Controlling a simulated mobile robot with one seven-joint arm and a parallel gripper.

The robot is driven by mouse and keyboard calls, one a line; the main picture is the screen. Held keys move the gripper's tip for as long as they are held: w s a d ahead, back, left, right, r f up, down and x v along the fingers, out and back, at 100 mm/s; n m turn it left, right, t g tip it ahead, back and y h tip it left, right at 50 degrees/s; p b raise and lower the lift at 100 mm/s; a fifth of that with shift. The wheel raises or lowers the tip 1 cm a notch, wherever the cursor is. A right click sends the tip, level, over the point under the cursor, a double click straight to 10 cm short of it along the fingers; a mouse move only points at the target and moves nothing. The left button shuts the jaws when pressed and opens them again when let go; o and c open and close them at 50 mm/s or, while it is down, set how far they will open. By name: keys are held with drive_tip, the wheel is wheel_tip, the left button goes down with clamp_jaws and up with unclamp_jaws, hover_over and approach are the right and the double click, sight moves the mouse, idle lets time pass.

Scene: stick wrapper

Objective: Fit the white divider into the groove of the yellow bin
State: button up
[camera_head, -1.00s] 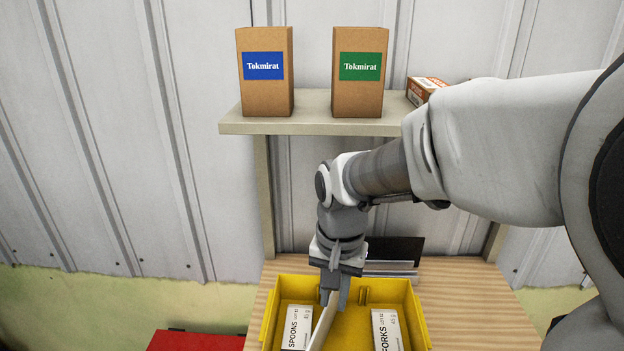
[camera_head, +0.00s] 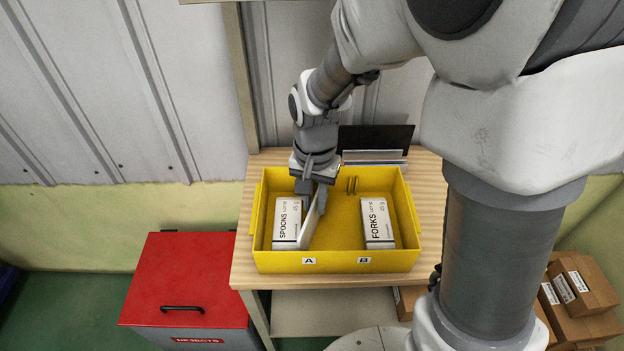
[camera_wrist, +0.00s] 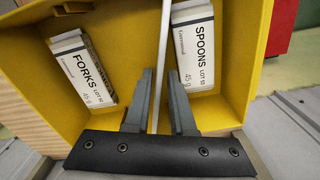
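The yellow bin (camera_head: 335,261) stands on the wooden table, with its rim and inside in view. A pair of yellow ridges with a groove (camera_head: 352,185) shows on its back wall, right of my gripper. The white divider (camera_head: 311,225) is a thin plate, inside the bin's outline beside the spoons box, skewed in the head view. It shows edge-on in the wrist view (camera_wrist: 163,45). My gripper (camera_head: 312,195) points down inside the back of the bin, shut on the divider, one finger on each side. The divider's lower edge and any contact with the floor are hidden.
The spoons box (camera_head: 287,223) lies left of the divider, very close to it. The forks box (camera_head: 378,223) lies at the right, with bare floor between. A dark panel and grey strips (camera_head: 375,155) stand behind the bin. A red rejects box (camera_head: 190,280) stands left of the table.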

sight(315, 229)
wheel_tip(315, 229, down, 4)
drive_tip(key=shift+s+f+b, duration=0.15)
drive_tip(key=shift+f+b, duration=0.05)
drive_tip(key=shift+b, duration=0.15)
drive_tip(key=shift+c, duration=0.3)
clamp_jaws()
